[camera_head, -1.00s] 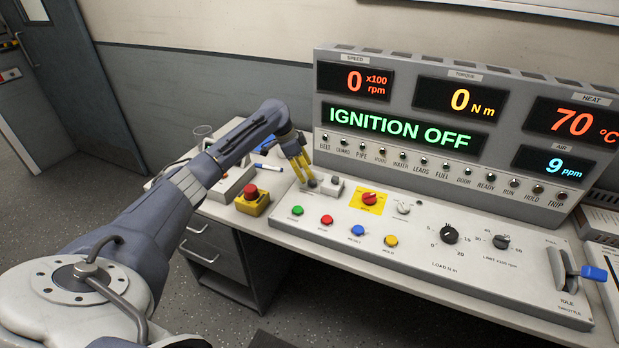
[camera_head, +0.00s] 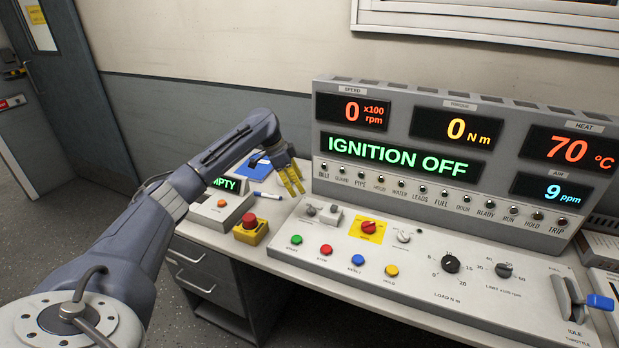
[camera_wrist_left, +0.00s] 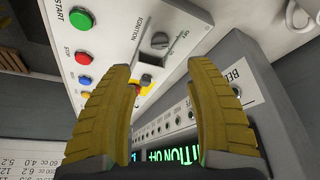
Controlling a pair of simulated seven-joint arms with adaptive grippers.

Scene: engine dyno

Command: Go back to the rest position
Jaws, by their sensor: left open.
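My left gripper (camera_head: 291,182) has yellow fingers and hangs above the desk, just left of the display cabinet (camera_head: 330,197) and behind the control panel (camera_head: 440,312). In the left wrist view its fingers (camera_wrist_left: 165,95) are apart with nothing between them. The ignition switch (camera_head: 330,213) on the panel's left end is clear of the fingers; its knob also shows in the left wrist view (camera_wrist_left: 160,40). The large display reads IGNITION OFF (camera_head: 398,154). My right gripper is not in view.
A red emergency button on a yellow box (camera_head: 249,228), a marker (camera_head: 268,196), a blue item (camera_head: 256,168) and a grey box with an orange button (camera_head: 219,208) sit on the desk's left end. A throttle lever (camera_head: 572,298) stands at the panel's right end.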

